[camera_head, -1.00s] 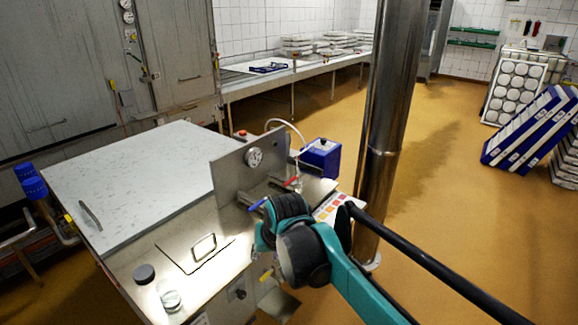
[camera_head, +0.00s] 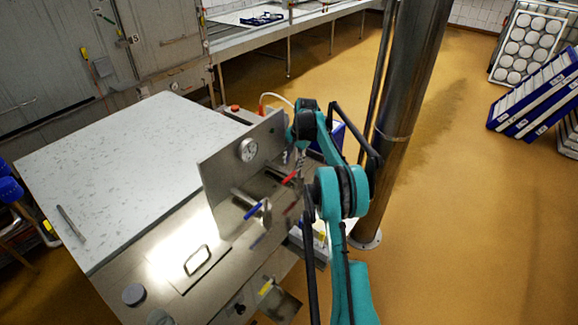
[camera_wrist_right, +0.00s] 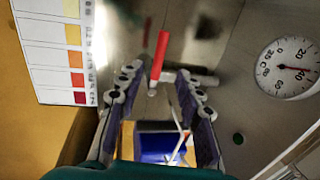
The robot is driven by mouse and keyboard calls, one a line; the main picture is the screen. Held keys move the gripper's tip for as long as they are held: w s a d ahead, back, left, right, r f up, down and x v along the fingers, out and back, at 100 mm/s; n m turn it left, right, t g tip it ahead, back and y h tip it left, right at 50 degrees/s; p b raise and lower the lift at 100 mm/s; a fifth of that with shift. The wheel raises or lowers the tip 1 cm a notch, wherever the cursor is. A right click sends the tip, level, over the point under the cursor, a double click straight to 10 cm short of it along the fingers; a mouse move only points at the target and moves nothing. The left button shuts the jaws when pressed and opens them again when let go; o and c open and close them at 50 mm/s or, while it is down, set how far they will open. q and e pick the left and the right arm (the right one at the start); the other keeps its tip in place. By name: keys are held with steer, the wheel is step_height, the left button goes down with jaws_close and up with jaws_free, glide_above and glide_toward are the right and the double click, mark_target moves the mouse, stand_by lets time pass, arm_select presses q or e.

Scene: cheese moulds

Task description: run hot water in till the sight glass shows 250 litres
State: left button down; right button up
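The red valve lever (camera_head: 289,177) is on the upright steel panel (camera_head: 222,172) at the vat's right end. The blue lever (camera_head: 253,211) is nearer on the same panel. My right gripper (camera_head: 299,160) points down beside the red lever. In the right wrist view my right gripper (camera_wrist_right: 166,78) is open, with the red lever (camera_wrist_right: 160,57) ahead between its fingers; I see no clear contact. A round dial (camera_head: 248,150) is on the panel; it also shows in the right wrist view (camera_wrist_right: 287,68). I cannot make out the sight glass. My left gripper is out of view.
The vat's pale lid (camera_head: 130,165) is closed. A steel column (camera_head: 408,95) stands close to the right of my right arm. A blue box (camera_wrist_right: 160,142) lies beyond the fingers. A colour chart (camera_wrist_right: 58,50) is nearby.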

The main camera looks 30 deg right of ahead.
mark_target(289, 176)
steer(key=f, duration=0.2)
steer(key=f+b, duration=0.1)
steer(key=f, duration=0.2)
steer(key=w+f+b, duration=0.1)
steer(key=f, duration=0.1)
steer(key=shift+w+a+f, duration=0.1)
steer(key=shift+a+f, duration=0.15)
steer(key=shift+a, duration=0.15)
jaws_close()
